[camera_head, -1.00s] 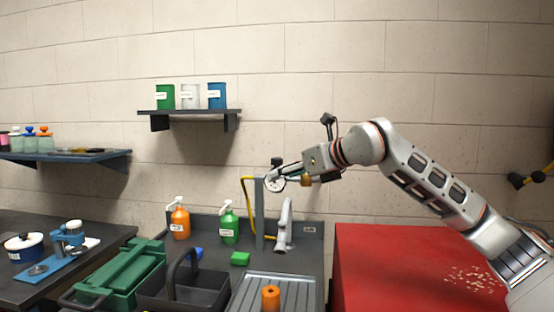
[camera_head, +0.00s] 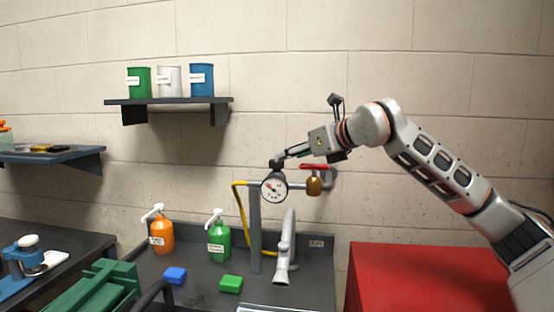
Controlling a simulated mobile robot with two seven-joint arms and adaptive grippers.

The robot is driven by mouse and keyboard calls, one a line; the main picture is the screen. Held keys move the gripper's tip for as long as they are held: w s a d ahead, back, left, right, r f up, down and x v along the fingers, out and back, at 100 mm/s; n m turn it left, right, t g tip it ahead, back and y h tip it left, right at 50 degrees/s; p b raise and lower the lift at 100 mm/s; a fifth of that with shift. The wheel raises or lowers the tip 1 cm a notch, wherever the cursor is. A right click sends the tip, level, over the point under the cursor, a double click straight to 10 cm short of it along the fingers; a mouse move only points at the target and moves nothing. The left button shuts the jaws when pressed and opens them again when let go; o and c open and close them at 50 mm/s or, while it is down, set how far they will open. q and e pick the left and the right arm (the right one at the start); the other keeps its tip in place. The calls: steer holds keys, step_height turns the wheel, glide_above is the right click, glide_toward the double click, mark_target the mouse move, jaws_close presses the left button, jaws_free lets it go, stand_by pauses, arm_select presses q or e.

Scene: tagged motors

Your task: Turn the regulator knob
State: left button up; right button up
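The regulator stands above the sink counter, with a round white gauge (camera_head: 274,187) facing me. A dark rounded piece (camera_head: 276,163), which looks like the regulator knob, sits just above the gauge. My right gripper (camera_head: 284,158) comes in from the right, with its fingertips at this dark piece. The fingers are small and dark against it, so I cannot tell whether they are closed on it or only beside it. A red valve handle (camera_head: 314,166) and a brass fitting (camera_head: 314,186) are to the right of the gauge, below my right wrist. My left gripper is out of view.
A yellow hose (camera_head: 238,213), grey post (camera_head: 255,232) and grey faucet (camera_head: 285,250) stand below. Orange (camera_head: 160,233) and green (camera_head: 219,238) pump bottles are at left. A wall shelf (camera_head: 170,101) holds three canisters. A red cabinet (camera_head: 420,275) is at right.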

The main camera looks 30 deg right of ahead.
mark_target(277, 165)
steer(key=x, duration=0.7)
steer(key=shift+w+a+f, duration=0.15)
steer(key=shift+w+f, duration=0.05)
steer(key=shift+c, duration=0.5)
steer(key=c, duration=1)
